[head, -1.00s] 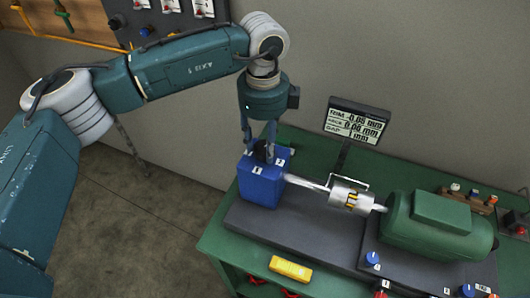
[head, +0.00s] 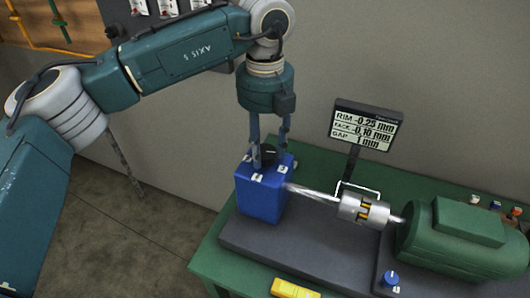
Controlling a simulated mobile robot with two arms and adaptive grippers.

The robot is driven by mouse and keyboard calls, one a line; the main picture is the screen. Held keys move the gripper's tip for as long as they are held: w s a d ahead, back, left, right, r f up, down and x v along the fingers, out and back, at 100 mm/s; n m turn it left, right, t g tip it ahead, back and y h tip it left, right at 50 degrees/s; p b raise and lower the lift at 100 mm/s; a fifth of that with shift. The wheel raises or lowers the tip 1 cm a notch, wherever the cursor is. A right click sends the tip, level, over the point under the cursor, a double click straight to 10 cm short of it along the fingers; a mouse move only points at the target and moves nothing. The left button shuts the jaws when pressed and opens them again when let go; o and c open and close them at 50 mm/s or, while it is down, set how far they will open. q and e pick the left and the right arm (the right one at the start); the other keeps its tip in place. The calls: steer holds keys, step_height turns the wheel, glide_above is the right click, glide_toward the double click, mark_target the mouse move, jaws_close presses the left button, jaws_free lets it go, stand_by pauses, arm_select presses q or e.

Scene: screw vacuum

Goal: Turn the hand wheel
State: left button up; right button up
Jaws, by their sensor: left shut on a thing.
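A blue pump-like box (head: 261,199) stands upright at the left end of a dark base plate, with small white labels on its top. A dark round part (head: 268,153), likely the hand wheel, sits on top of the box, mostly hidden by the fingers. My left gripper (head: 270,150) points straight down over the box, with its two fingers around this dark part and shut on it. A silver shaft runs from the box to a silver coupling (head: 363,210) and a green motor (head: 458,238). My right gripper is not in view.
A display (head: 365,126) behind the coupling reads RIM -0.29 mm, FACE -0.10 mm, GAP 1 mm. A yellow device (head: 294,289) lies at the front of the green bench (head: 222,251). Blue knobs (head: 391,278) stand near the motor. A grey wall is close behind.

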arm_select(q)
steer(key=m, duration=0.1)
steer(key=m+b, duration=0.1)
steer(key=m, duration=0.2)
steer(key=shift+w+r, duration=0.25)
steer(key=shift+w, duration=0.1)
steer(key=m+b, duration=0.1)
steer(key=m, duration=0.4)
steer(key=shift+s+d+m, duration=0.1)
steer(key=shift+d+m, duration=0.05)
steer(key=shift+m, duration=0.15)
steer(key=m, duration=0.3)
steer(key=shift+d+m+b, duration=0.1)
steer(key=shift+m+b, duration=0.2)
steer(key=shift+b, duration=0.05)
steer(key=shift+s+m, duration=0.15)
steer(key=shift+m, duration=2.15)
steer(key=shift+s+d+f+m, duration=0.1)
steer(key=shift+s+m, duration=0.05)
steer(key=shift+m, duration=0.65)
steer(key=shift+s+f+m, duration=0.15)
steer(key=shift+f+m, duration=0.1)
steer(key=shift+m, duration=0.05)
